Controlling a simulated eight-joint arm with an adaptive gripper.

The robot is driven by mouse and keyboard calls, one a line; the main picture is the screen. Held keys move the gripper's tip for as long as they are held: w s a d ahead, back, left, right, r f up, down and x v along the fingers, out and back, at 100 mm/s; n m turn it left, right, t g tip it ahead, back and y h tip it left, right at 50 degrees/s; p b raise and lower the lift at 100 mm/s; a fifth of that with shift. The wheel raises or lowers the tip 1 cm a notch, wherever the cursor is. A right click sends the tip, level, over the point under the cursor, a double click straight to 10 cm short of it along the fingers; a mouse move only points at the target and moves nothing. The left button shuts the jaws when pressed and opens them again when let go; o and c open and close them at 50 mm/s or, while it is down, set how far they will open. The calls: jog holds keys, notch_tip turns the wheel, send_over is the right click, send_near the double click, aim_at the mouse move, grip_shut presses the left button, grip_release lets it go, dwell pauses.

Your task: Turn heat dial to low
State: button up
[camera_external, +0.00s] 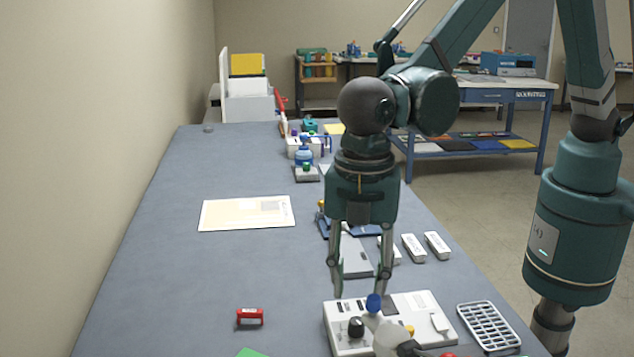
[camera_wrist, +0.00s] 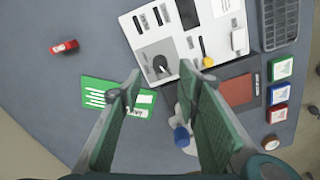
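A white control panel (camera_external: 341,341) stands at the near end of the table, and it fills the upper part of the wrist view (camera_wrist: 222,45). I cannot read the dial's setting. The panel also has a yellow knob (camera_wrist: 207,61) and a black part (camera_wrist: 187,14). My gripper (camera_external: 363,292) points down over the panel, open and empty. In the wrist view, the dial lies just beyond and between the fingertips (camera_wrist: 160,84); the fingers appear apart from it.
A red block (camera_external: 250,317) and green card (camera_wrist: 98,93) lie left. A slotted tray (camera_external: 488,326) lies right. The table's left side is largely clear.

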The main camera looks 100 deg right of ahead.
aim_at(357, 320)
jog(key=shift+f, duration=0.1)
jog(key=shift+f, duration=3.8)
jog(key=c, duration=0.9)
